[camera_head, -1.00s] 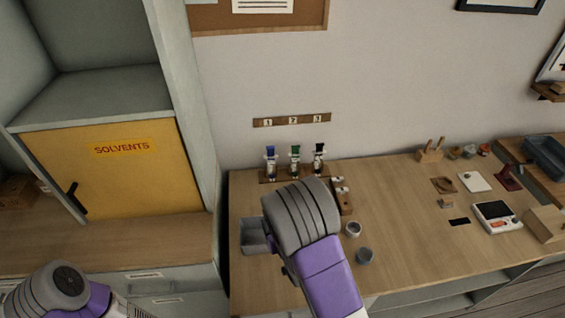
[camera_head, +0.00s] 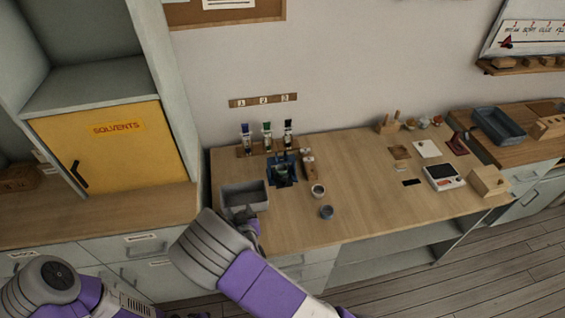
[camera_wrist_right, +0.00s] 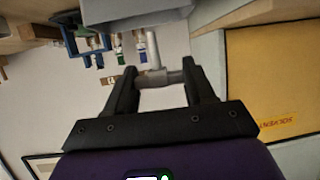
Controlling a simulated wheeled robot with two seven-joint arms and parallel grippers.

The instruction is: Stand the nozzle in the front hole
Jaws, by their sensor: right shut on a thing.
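My right gripper (camera_head: 248,219) is at the front edge of the bench, by the near side of the grey bin. In the right wrist view, the gripper (camera_wrist_right: 160,77) is shut on a pale grey nozzle (camera_wrist_right: 153,52). The nozzle's wider part lies across between the fingers and a thin stem sticks out from it. In the head view the nozzle cannot be made out. A small wooden block (camera_head: 307,162) stands right of the blue stand; its front hole is too small to tell. My left gripper is outside the view; only its arm shows at bottom left.
The grey bin (camera_head: 229,197) is close beside my right gripper. A blue stand (camera_head: 281,176) holds a dark cup. Three tubes stand in a rack (camera_head: 241,151) behind. The middle of the bench is clear.

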